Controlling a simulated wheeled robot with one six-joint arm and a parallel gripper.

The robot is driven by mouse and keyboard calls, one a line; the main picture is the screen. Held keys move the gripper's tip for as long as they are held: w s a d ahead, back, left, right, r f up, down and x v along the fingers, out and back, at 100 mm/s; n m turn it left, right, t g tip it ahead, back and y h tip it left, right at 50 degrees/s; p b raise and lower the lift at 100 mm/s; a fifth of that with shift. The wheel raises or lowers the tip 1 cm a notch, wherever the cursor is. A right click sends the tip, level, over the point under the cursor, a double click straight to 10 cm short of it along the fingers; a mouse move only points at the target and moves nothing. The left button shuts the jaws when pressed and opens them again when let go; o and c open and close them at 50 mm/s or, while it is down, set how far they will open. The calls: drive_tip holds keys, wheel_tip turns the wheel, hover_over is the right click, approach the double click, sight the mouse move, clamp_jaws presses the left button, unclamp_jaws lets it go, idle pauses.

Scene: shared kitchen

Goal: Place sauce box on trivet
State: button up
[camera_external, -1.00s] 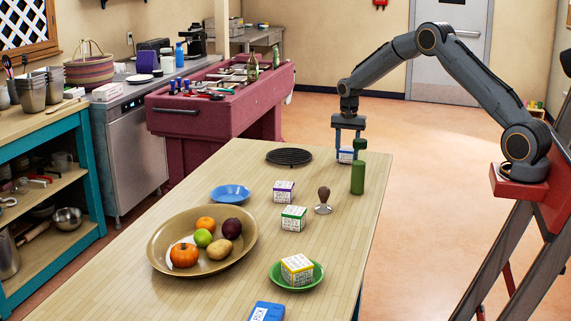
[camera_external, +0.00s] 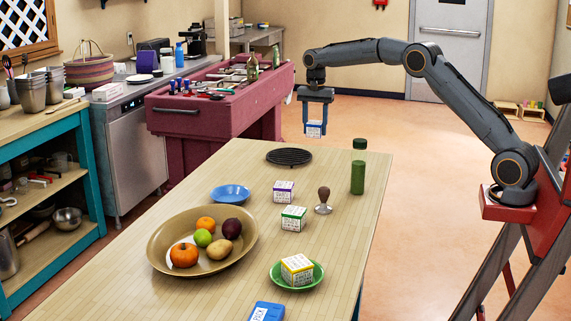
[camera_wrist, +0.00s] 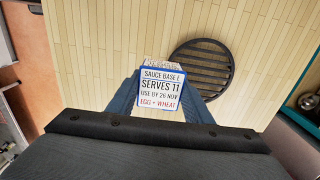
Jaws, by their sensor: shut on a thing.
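My gripper (camera_external: 315,117) is shut on a small white sauce box with blue edges (camera_external: 314,130) and holds it in the air above the far end of the table. In the wrist view the box (camera_wrist: 161,90) sits between the fingers, with its label reading "SAUCE BASE E". The trivet (camera_external: 289,157), a dark round slatted disc, lies on the tabletop just left of and below the box in the external view. In the wrist view the trivet (camera_wrist: 200,68) is bare and lies right beyond the box.
A green bottle (camera_external: 358,168) and a tamper (camera_external: 323,200) stand near the table's right edge. Purple-edged (camera_external: 284,191) and green-edged (camera_external: 293,218) boxes, a blue plate (camera_external: 231,194) and a fruit bowl (camera_external: 161,250) are nearer the camera. The wood around the trivet is clear.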

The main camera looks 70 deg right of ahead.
drive_tip(key=b, duration=0.1)
hover_over(300, 162)
drive_tip(key=f, duration=0.3)
drive_tip(key=f+p, duration=0.1)
drive_tip(key=f, duration=0.2)
drive_tip(key=f+p, duration=0.1)
drive_tip(key=f, duration=0.2)
drive_tip(key=shift+s+a+f, duration=0.1)
drive_tip(key=shift+a+f, duration=0.05)
drive_tip(key=shift+a, duration=0.1)
drive_tip(key=shift+f, duration=0.1)
drive_tip(key=o, duration=1.1)
drive_tip(key=shift+o, duration=0.2)
wheel_tip(300, 162, up, 12)
drive_tip(key=b, duration=0.3)
